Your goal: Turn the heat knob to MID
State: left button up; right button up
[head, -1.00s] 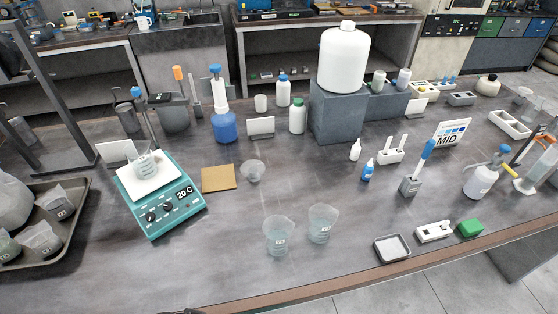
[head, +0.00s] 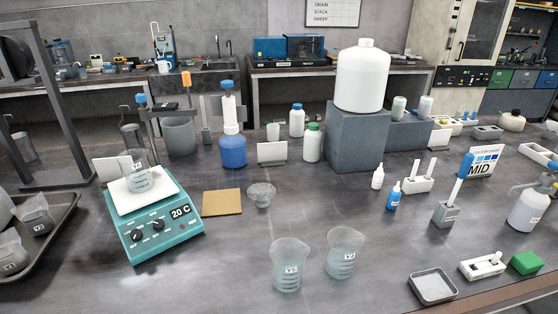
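A teal hot plate (head: 157,222) with a white top stands on the left of the bench in the head view. Its front carries two dark knobs, a left knob (head: 137,236) and a right knob (head: 158,225), beside a display reading "20 C" (head: 180,212). The knob markings are too small to read, so I cannot tell which one is for heat. A beaker (head: 138,175) with clear liquid stands on the plate's top. A card (head: 483,162) reading "MID" stands at the right of the bench. Neither gripper is in view.
A tan square pad (head: 221,202) and a small glass dish (head: 262,194) lie right of the hot plate. Two labelled beakers (head: 287,266) (head: 344,253) stand at the front middle. A dark tray (head: 62,222) with bags is at left. The bench in front of the hot plate is clear.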

aim_at(136, 235)
jog(key=k+j+u, duration=0.1)
jog(key=u, duration=0.35)
jog(key=j+u, duration=0.25)
jog(key=u, duration=0.25)
